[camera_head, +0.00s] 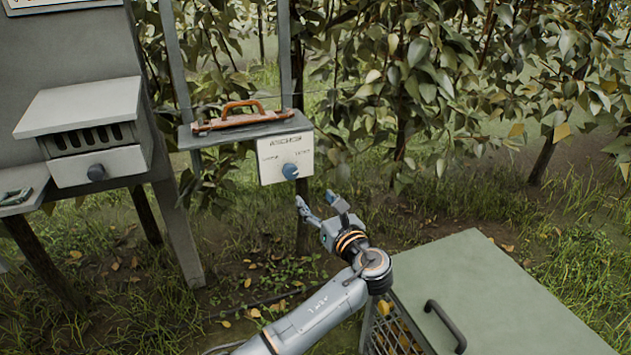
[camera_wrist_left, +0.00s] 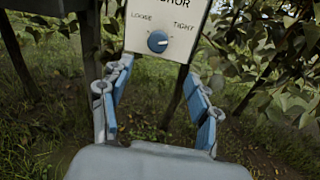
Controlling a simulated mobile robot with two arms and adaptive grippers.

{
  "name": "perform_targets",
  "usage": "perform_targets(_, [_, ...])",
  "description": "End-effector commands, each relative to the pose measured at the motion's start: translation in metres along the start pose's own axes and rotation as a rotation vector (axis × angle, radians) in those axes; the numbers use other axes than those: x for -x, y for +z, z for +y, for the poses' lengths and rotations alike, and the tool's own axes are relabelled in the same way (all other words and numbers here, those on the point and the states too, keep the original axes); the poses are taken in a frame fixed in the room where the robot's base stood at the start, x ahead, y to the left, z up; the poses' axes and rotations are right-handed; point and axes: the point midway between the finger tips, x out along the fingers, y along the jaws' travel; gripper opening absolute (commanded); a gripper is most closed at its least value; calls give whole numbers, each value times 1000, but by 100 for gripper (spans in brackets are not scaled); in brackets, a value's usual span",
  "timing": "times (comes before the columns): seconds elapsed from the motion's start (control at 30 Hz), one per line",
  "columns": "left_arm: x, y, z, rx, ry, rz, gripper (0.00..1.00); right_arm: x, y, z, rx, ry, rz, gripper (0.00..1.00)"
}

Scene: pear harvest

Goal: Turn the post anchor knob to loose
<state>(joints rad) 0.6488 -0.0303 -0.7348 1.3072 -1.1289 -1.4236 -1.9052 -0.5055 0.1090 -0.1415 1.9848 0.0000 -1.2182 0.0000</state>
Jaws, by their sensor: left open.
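The post anchor knob (camera_head: 290,171) is a round blue-grey dial on a white panel (camera_head: 270,158) fixed to the post. In the left wrist view the knob (camera_wrist_left: 157,41) sits below the words LOOSE, on the left, and TIGHT, on the right. A light mark on the knob seems to lie toward its right side, but it is small. My left gripper (camera_head: 319,204) is open and empty, in front of and below the panel, apart from the knob. In the wrist view its blue fingers (camera_wrist_left: 158,75) stand either side, below the knob. My right gripper is not in view.
A shelf (camera_head: 185,139) on the post carries an orange-handled tool (camera_head: 240,115). A grey box (camera_head: 85,120) with another dark knob (camera_head: 97,172) stands at the left. A green-lidded crate (camera_head: 500,300) lies at the lower right. Leafy branches hang close right of the panel.

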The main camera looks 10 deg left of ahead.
Motion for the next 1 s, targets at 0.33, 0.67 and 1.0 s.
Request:
perform_targets(0.33, [-72,-3,0,0,2,2,62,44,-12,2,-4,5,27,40])
perform_targets(0.67, [-121,-3,0,1,-1,4,62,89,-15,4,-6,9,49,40])
perform_targets(1.0, [-129,-2,0,3,-2,5,62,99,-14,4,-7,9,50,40])
